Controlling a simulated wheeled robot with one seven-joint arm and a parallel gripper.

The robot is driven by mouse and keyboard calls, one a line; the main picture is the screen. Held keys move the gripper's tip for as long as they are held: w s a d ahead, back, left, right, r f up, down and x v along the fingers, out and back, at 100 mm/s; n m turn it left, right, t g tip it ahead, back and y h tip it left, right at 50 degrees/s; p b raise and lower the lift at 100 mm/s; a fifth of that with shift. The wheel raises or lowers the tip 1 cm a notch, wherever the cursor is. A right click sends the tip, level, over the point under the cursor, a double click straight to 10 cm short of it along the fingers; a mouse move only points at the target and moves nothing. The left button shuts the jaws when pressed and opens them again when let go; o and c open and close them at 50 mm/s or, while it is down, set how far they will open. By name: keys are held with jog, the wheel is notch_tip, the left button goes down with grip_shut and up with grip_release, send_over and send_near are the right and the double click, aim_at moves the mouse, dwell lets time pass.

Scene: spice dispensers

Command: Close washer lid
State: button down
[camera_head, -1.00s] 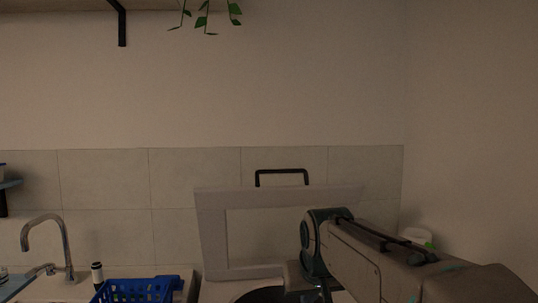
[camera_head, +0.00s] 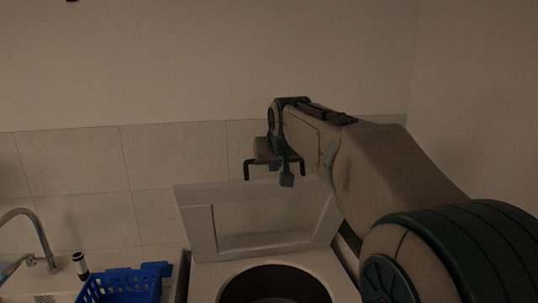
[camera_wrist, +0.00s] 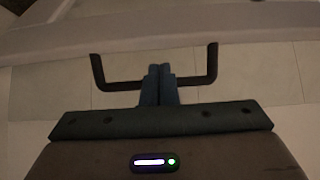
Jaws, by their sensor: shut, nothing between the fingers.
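The washer lid (camera_head: 203,235) stands open and upright at the back of the washer (camera_head: 207,271), above the dark round drum opening (camera_head: 275,286). A dark bar handle (camera_head: 247,171) is on the lid's top edge, partly hidden by my gripper (camera_head: 287,181) in the head view. In the wrist view, the handle (camera_wrist: 211,65) is a wide U shape. My gripper's fingers (camera_wrist: 159,70) are together and empty, with their tips at the handle's bar. Whether they touch it I cannot tell.
A blue basket (camera_head: 120,287) stands left of the washer on the counter. A dark bottle with a white band (camera_head: 79,265) and a tap (camera_head: 40,240) are farther left. A tiled wall (camera_head: 170,155) is close behind the lid.

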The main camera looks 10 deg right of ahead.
jog(key=shift+p+x, duration=0.4)
jog(key=shift+x, duration=1.9)
jog(key=shift+a, duration=0.15)
